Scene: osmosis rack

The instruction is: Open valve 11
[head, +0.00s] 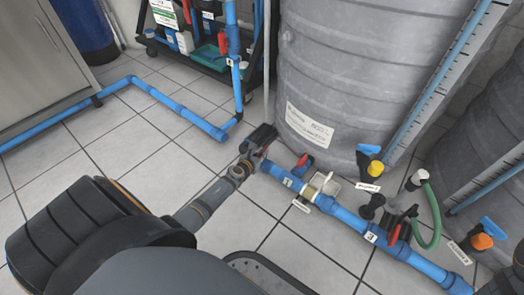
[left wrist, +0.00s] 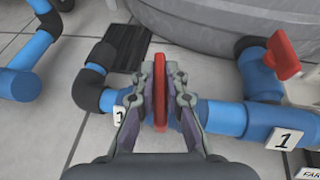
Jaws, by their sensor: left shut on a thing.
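In the left wrist view my left gripper (left wrist: 160,88) is shut on a red valve handle (left wrist: 161,92), with one finger on each side. The handle stands upright, seen edge-on. A white label (left wrist: 118,115) beside the left finger shows a "1"; the finger may hide more of it. To the right, the blue pipe (left wrist: 222,118) carries another label "1" (left wrist: 284,138) below a second red handle (left wrist: 281,54). My right gripper is not in view.
The grey tank (head: 350,80) stands just behind the pipe. Other valves with a yellow knob (head: 376,168), an orange knob (head: 482,242) and a red handle (head: 393,235) lie to the right. A pipe-and-equipment rack (head: 205,45) stands at the back. Tiled floor (head: 150,140) is open at left.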

